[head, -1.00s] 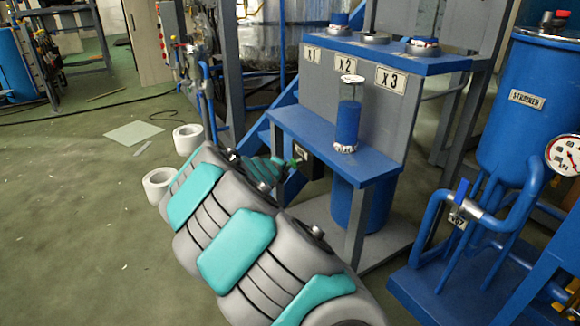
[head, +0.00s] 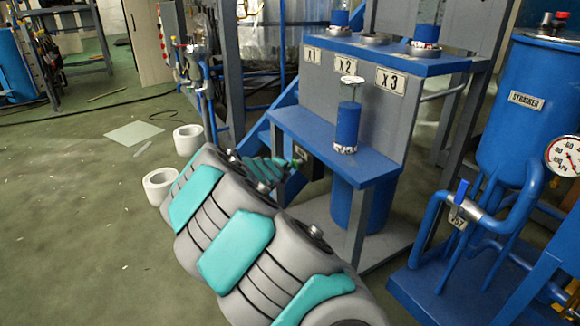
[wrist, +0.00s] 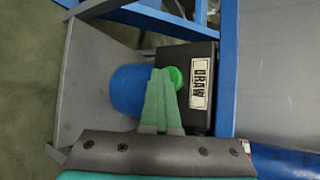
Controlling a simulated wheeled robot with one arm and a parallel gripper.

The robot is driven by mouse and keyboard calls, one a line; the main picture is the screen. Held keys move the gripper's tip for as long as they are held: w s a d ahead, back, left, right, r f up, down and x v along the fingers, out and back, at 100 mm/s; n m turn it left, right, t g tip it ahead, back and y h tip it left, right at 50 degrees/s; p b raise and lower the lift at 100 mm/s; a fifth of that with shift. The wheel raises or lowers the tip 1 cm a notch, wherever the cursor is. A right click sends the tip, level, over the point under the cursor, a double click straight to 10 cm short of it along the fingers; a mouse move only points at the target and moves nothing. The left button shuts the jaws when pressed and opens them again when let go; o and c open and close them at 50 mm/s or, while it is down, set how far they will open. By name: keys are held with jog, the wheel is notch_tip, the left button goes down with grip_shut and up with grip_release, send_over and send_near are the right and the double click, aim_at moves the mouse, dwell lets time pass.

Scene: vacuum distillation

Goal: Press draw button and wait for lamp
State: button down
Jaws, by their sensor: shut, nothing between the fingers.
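The black draw box (wrist: 203,70) with its white DRAW label (wrist: 201,89) fills the middle of the wrist view. The round green draw button (wrist: 178,77) sits on its left side. My gripper (wrist: 160,72) is shut and empty, its green fingertips beside the button and overlapping its edge in the picture. I cannot tell whether they touch it or whether it is pushed in. In the head view, the box (head: 310,163) is under the front of the blue shelf, and my gripper (head: 288,168) reaches it from the left. I cannot make out a lit lamp.
A bottle with blue contents (head: 347,127) stands on the blue shelf (head: 365,170) below the X2 label (head: 345,65). A blue drum (head: 360,208) is under the shelf. The strainer tank (head: 527,110) and pipes stand at right. White rolls (head: 160,184) lie on the floor at left.

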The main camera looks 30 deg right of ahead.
jog(key=shift+d, duration=0.25)
jog(key=shift+s+a+r+p, duration=0.1)
jog(key=shift+p, duration=0.4)
jog(key=shift+a, duration=0.1)
jog(key=a+p, duration=0.5)
jog(key=a, duration=0.1)
dwell(0.5)
jog(key=shift+s+a, duration=0.1)
dwell(0.5)
